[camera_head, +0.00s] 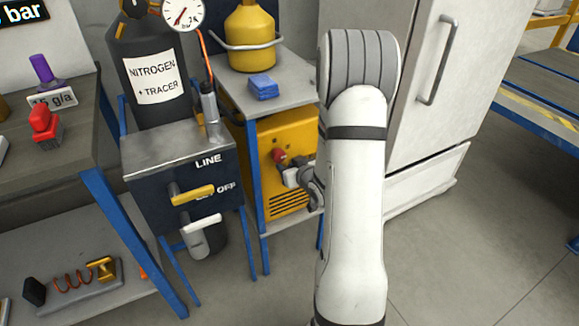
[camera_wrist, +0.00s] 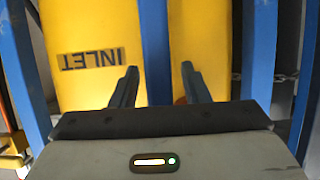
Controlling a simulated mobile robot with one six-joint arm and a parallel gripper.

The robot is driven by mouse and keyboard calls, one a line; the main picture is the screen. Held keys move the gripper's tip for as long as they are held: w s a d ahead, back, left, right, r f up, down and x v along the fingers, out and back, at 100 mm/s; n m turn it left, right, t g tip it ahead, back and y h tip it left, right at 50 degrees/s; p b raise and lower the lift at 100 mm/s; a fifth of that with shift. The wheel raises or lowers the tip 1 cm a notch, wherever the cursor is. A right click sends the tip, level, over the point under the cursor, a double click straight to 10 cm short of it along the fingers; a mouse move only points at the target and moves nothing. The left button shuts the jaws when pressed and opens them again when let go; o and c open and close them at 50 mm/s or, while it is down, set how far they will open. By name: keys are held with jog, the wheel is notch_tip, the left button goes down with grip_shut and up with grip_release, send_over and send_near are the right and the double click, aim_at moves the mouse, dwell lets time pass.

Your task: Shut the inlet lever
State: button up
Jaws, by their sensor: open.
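The yellow machine (camera_head: 288,188) stands under the grey bench, and a red part (camera_head: 279,155), possibly the inlet lever, shows on its front. In the wrist view, the yellow front (camera_wrist: 95,25) carries an upside-down INLET label (camera_wrist: 91,58). My gripper (camera_wrist: 158,76) is open and empty, its two dark fingers pointing at the yellow front. A small reddish patch (camera_wrist: 180,101) shows low beside the right finger; most of it is hidden by my gripper. In the head view, my gripper (camera_head: 298,177) is just below and right of the red part, partly hidden by my arm.
Blue posts (camera_wrist: 260,50) flank the yellow front. A blue block (camera_head: 263,87) lies on the bench above. A white cabinet (camera_head: 450,90) stands right; floor before it is clear.

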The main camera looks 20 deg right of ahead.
grip_shut()
dwell(0.3)
